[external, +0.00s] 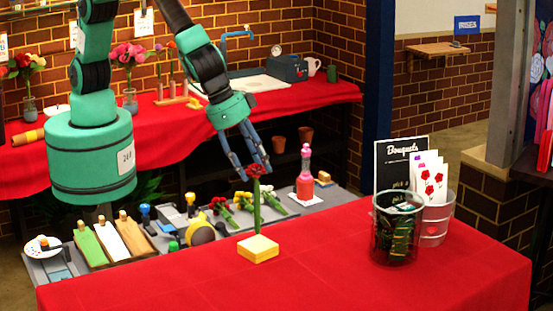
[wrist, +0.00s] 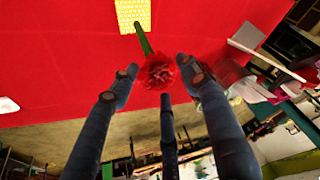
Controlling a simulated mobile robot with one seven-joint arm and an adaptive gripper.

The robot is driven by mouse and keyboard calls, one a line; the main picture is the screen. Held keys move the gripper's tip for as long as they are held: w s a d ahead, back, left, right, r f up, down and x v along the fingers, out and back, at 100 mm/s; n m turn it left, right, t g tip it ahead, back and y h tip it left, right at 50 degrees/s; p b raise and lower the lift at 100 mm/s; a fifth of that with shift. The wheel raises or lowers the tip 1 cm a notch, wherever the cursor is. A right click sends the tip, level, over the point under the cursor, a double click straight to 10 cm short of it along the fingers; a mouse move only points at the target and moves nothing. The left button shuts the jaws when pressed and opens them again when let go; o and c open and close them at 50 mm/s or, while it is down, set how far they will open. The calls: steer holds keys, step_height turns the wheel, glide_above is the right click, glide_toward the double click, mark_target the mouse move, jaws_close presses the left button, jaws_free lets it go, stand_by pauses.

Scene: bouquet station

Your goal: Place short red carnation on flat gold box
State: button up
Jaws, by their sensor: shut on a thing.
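The red carnation (external: 258,205) stands upright with its green stem over the flat gold box (external: 258,250), which lies near the back edge of the red table. The stem's lower end appears to meet the box top; I cannot tell whether it bears on it. My gripper (external: 254,172) points down from above and is shut on the carnation at its bloom. In the wrist view, the red bloom (wrist: 158,72) sits between the fingers (wrist: 158,68), and the stem runs up to the gold box (wrist: 133,14).
A clear glass container (external: 397,235) with dark green contents stands on the table at right, beside a black "Bouquets" sign (external: 392,158) and a bucket of cards (external: 438,222). A lower grey shelf behind holds tools, flowers and a pink bottle (external: 305,184). The table's front left is clear.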

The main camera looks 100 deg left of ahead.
mark_target(254, 177)
steer(key=shift+f, duration=0.1)
steer(key=shift+f, duration=1.8)
steer(key=o, duration=1.1)
steer(key=shift+r, duration=0.4)
steer(key=v, duration=1.1)
steer(key=shift+s+r+b, duration=0.2)
steer(key=shift+b, duration=0.1)
